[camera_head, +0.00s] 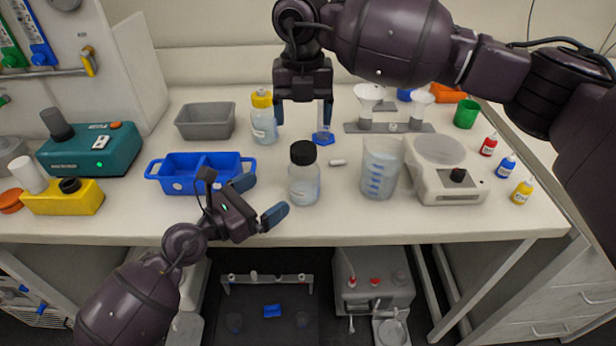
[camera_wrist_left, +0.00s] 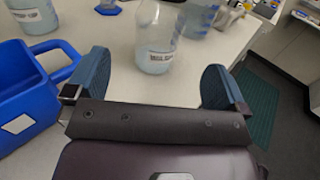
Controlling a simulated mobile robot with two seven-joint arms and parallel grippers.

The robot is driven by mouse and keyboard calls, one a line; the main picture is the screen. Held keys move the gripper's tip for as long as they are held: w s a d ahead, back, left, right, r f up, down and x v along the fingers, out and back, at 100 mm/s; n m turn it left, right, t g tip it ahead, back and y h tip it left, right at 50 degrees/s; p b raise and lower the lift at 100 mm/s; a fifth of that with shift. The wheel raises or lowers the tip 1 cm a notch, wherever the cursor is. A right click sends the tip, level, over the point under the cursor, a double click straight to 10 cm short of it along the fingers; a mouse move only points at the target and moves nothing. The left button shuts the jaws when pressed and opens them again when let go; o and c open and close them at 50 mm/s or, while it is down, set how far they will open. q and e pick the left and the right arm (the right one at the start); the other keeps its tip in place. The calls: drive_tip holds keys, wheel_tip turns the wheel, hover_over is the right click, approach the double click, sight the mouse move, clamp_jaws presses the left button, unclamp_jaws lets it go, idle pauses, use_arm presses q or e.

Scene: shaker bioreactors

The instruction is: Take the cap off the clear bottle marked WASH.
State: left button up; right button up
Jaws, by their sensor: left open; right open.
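A clear bottle with a black cap (camera_head: 304,153) stands upright near the front middle of the table, its body (camera_head: 304,187) partly filled with pale liquid. Its white label also shows in the left wrist view on the bottle (camera_wrist_left: 157,48), with small lettering; the cap is outside that view. My left gripper (camera_head: 260,198) is open and empty, left of the bottle at about body height, fingers pointing towards it, apart from it. My right gripper (camera_head: 303,114) is open and empty, pointing down behind and above the black cap.
A yellow-capped bottle (camera_head: 264,121) stands behind left, a blue divided tray (camera_head: 201,186) left. A beaker (camera_head: 380,172) and a white scale (camera_head: 446,184) stand right. A small white piece (camera_head: 338,162) lies behind the bottle. The table's front edge is close.

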sight(291, 179)
use_arm(q)
drive_tip(key=x, duration=0.9)
drive_tip(key=shift+w+d, duration=0.25)
drive_tip(key=shift+d, duration=0.05)
